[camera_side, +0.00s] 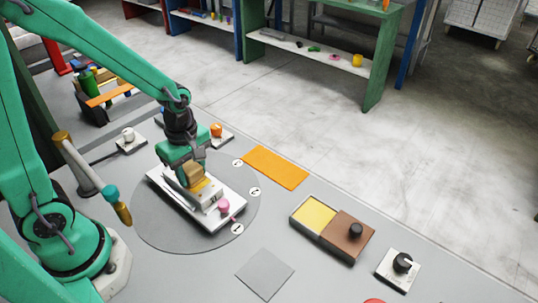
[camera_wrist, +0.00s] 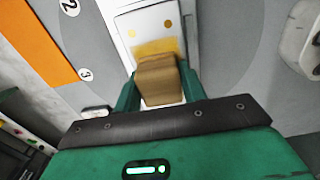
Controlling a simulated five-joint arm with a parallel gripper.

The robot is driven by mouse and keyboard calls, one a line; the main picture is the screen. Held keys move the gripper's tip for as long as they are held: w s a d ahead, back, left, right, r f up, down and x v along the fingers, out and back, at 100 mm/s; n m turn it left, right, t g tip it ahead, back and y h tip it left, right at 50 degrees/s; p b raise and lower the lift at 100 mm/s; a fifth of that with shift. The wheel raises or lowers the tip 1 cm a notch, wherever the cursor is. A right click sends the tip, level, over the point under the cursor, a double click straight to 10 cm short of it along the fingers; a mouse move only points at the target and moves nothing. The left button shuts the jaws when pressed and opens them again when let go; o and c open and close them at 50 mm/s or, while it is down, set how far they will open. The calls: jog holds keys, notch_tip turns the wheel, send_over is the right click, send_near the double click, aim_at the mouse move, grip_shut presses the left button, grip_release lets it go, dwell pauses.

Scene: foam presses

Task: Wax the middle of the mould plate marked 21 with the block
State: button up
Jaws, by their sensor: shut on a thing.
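My gripper (camera_side: 186,168) is shut on a tan block (camera_side: 194,176) over the white mould plate (camera_side: 214,216), on a grey round turntable. The wrist view also shows the tan block (camera_wrist: 158,80) between my gripper's green fingers (camera_wrist: 160,88), its far edge at a yellow smear (camera_wrist: 155,47) on the plate (camera_wrist: 146,17). I cannot tell whether the block touches the plate. A pink knob (camera_side: 224,205) stands near the plate's front end. No number 21 is readable; the block hides part of the plate.
The turntable (camera_side: 160,236) has tags numbered 1, 2 and 3 at its rim. To the right are an orange sheet (camera_side: 275,167), a yellow and brown box (camera_side: 315,213) and a black dial (camera_side: 402,262). A wooden-ended tool (camera_side: 90,175) stands left. A grey square (camera_side: 265,273) lies in front.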

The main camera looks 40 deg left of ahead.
aim_at(204, 188)
jog(key=shift+d, duration=2)
jog(key=shift+a, duration=3.8)
notch_tip(204, 188, up, 8)
jog(key=shift+d, duration=0.1)
